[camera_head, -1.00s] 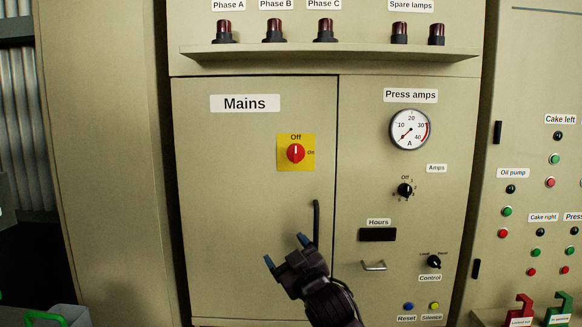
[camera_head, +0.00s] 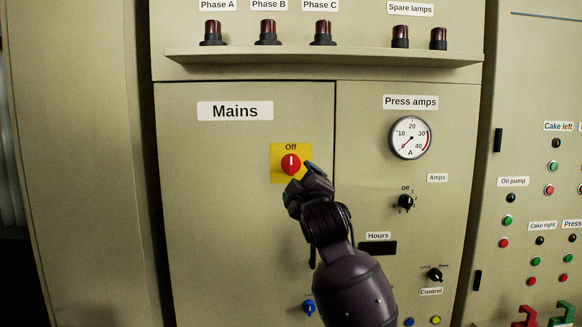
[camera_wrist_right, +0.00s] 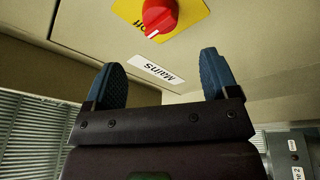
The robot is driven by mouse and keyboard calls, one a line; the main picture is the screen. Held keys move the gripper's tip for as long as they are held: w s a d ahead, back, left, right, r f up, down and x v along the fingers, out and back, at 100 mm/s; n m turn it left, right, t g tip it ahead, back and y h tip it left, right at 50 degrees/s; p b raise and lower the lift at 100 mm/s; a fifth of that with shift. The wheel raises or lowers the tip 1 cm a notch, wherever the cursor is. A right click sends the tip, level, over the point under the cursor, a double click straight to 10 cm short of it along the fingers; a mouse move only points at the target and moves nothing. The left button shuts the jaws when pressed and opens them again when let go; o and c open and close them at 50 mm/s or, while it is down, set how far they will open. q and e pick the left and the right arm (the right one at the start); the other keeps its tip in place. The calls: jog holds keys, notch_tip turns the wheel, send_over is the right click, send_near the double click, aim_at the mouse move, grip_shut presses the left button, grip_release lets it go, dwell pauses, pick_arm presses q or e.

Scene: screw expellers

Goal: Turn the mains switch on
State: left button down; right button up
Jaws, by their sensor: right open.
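The mains switch (camera_head: 291,164) is a red round knob on a yellow plate on the left cabinet door, under the "Mains" label. Its white mark points up at "Off". In the right wrist view the knob (camera_wrist_right: 160,16) shows at the top, seen from below, beyond the fingertips. My right gripper (camera_head: 306,180) is just below and right of the knob in the head view. Its blue fingers (camera_wrist_right: 163,78) are spread apart with nothing between them. The gripper covers the plate's lower right corner and the "On" mark. My left gripper is not in view.
A shelf (camera_head: 320,54) with several dark red lamps juts out above the door. Right of the door are an ammeter (camera_head: 411,138), a black amps knob (camera_head: 405,202) and a control knob (camera_head: 435,274). A blue knob (camera_head: 308,308) sits low on the door beside my arm.

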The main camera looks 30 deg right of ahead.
aim_at(292, 168)
pick_arm(q)
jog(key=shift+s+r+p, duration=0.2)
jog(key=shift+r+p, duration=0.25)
jog(key=shift+p, duration=0.6)
pick_arm(e)
jog(key=x, duration=1)
jog(key=shift+w, duration=0.1)
jog(key=shift+a, duration=0.1)
jog(key=c, duration=1.2)
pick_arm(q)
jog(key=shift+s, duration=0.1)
pick_arm(e)
jog(key=shift+c, duration=0.2)
